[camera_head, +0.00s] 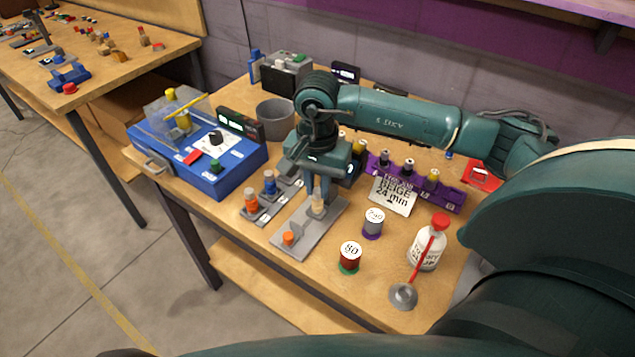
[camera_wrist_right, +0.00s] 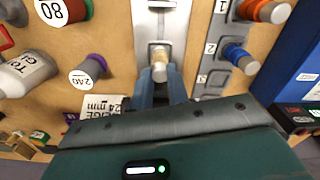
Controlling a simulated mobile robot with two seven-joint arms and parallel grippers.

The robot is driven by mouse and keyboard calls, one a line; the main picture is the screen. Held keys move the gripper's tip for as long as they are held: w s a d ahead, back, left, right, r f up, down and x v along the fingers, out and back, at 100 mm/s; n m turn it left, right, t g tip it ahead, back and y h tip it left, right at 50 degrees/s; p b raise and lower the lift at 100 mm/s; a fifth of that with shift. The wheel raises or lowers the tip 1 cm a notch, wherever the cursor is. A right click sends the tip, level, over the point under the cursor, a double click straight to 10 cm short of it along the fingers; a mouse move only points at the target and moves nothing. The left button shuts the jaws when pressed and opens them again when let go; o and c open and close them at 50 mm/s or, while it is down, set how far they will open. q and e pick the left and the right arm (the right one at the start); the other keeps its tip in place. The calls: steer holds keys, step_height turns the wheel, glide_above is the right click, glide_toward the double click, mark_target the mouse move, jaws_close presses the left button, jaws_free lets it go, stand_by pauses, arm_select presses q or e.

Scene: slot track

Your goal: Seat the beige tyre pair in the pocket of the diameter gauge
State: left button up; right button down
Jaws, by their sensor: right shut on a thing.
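The beige tyre pair (camera_head: 318,205) is upright between the fingers of my right gripper (camera_head: 318,188), over the far part of the diameter gauge (camera_head: 291,247). In the right wrist view the beige tyre pair (camera_wrist_right: 159,56) sits between the two blue fingertips (camera_wrist_right: 161,78), above the grey gauge plate (camera_wrist_right: 145,22). The fingers are shut on it. The pocket is hidden under the pair, and I cannot tell whether the pair touches it. An orange knob (camera_head: 288,238) is at the gauge's near end. My left gripper is not seen.
A grey numbered rack (camera_head: 265,207) with orange and blue tyre pairs stands left of the gauge. Two labelled spools (camera_head: 349,257) and a white glue bottle (camera_head: 428,248) stand right. A card (camera_head: 393,195) reads beige, 24 mm. A blue machine (camera_head: 205,165) is at the left.

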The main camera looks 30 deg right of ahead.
mark_target(317, 191)
steer(key=shift+f, duration=0.25)
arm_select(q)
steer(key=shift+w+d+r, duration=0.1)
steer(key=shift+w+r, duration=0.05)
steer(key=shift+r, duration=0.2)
arm_select(e)
steer(key=c, duration=1.3)
jaws_free()
steer(key=shift+r, duration=0.1)
steer(key=shift+c, duration=0.2)
steer(key=shift+r, duration=0.6)
arm_select(q)
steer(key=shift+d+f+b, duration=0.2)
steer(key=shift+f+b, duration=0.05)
steer(key=shift+b, duration=0.3)
arm_select(e)
step_height(317, 191, up, 11)
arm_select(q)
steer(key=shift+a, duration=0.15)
arm_select(e)
steer(key=shift+a, duration=0.1)
